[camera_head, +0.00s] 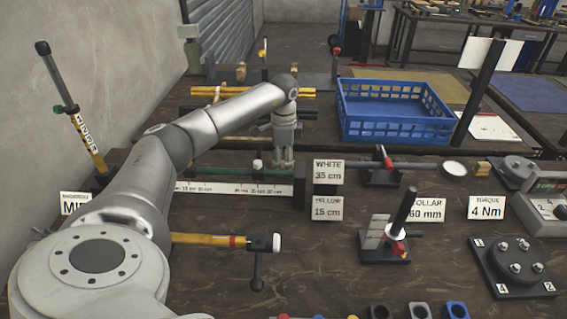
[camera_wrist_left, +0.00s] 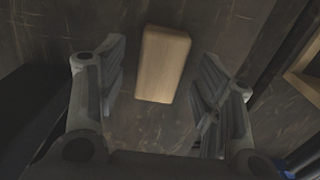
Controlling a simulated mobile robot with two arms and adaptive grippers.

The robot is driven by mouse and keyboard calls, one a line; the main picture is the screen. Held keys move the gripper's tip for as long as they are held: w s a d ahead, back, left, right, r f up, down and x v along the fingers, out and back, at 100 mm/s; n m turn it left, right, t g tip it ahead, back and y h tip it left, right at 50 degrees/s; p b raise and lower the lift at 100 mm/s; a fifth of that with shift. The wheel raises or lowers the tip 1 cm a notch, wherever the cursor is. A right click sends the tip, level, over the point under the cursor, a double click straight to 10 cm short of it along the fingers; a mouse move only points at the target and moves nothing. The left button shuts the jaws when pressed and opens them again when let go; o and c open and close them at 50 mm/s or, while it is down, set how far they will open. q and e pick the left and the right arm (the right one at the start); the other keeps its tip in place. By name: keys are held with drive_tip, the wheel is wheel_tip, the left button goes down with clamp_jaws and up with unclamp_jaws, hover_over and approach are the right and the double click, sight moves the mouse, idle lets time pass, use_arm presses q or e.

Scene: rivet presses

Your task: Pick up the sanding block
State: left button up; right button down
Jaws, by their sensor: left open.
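A plain tan wooden block, which looks like the sanding block (camera_wrist_left: 163,65), lies on the dark tabletop in the left wrist view. My left gripper (camera_wrist_left: 160,72) is open, with one finger on each side of the block in that view. Gaps show between the block and both fingers, and nothing is held. In the head view my left gripper (camera_head: 283,160) points down over the table, behind the white ruled strip. I cannot make out the block there; the gripper or arm may hide it. My right gripper is not in view.
A blue crate (camera_head: 393,131) stands right of the gripper. Yellow rods (camera_head: 240,91) lie behind it. The ruled strip (camera_head: 235,187) and label cards (camera_head: 327,172) stand in front. A wooden edge (camera_wrist_left: 303,72) shows at the right of the wrist view.

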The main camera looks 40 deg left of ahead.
sight(283, 164)
use_arm(q)
drive_tip(key=shift+f, duration=0.4)
drive_tip(key=shift+c, duration=0.3)
drive_tip(key=c, duration=1.1)
drive_tip(key=shift+o, duration=0.2)
drive_tip(key=shift+r, duration=0.1)
wheel_tip(283, 164, up, 10)
